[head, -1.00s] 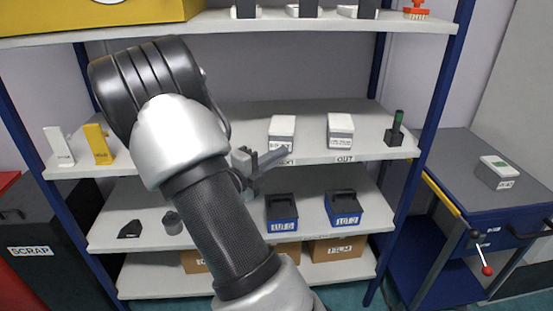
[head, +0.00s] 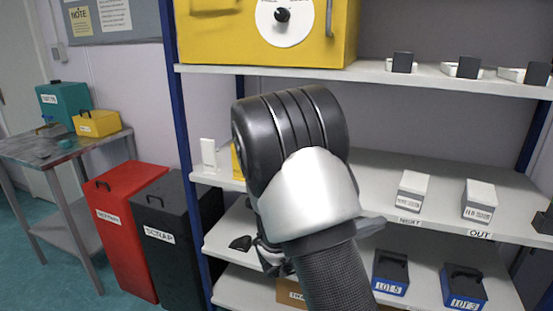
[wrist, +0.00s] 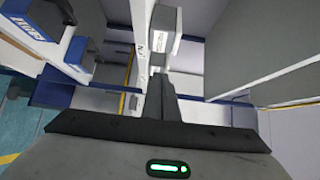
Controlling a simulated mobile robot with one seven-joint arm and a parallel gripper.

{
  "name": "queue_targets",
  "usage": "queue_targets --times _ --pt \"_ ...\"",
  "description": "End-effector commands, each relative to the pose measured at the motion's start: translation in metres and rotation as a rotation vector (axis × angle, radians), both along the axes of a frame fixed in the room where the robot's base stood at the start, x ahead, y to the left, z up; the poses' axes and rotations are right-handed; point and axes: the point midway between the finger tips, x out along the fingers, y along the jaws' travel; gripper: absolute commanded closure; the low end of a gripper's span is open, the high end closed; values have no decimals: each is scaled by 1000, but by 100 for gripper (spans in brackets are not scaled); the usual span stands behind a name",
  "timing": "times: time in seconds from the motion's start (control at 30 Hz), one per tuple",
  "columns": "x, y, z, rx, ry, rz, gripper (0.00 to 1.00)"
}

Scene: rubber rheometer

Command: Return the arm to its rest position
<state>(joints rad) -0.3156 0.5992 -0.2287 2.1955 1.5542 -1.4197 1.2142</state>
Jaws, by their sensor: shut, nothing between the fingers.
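My arm crosses the middle of the head view, its bent joint and silver link in front of the shelves. My gripper is mostly hidden behind the arm there; a grey tip (head: 372,226) sticks out to its right, by the middle shelf. In the wrist view my gripper (wrist: 160,80) shows its two dark fingers together, with nothing held between them. Its fingers point toward the shelf edge and a pale-topped grey box (wrist: 164,40). I cannot tell the exact gap between them.
The shelf rack (head: 362,173) holds pale-topped boxes (head: 412,190), blue bins (head: 391,272) and a yellow machine (head: 225,45). Left of it stand a red bin (head: 125,225), a dark scrap bin (head: 180,240) and a grey table (head: 95,140). The floor at far left is clear.

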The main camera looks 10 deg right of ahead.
Motion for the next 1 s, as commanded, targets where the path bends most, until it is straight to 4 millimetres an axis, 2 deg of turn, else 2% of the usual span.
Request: queue_targets --times 0.07,0.13,0.23,0.33,0.43,0.53,0.6,0.7,0.83,1.0 --pt "10 1 2 41 10 46 100" --pt "29 7 4 109 42 142 100" --pt "68 32 15 223 125 381 100" --pt "97 79 39 274 260 701 100" --pt "99 135 67 232 426 1023 100" --pt "73 188 91 107 625 1316 100" --pt "41 216 101 -20 788 1490 100" --pt "-11 237 103 -202 1021 1661 100" --pt "-72 240 96 -395 1292 1775 100" --pt "-138 222 85 -571 1601 1825 100"
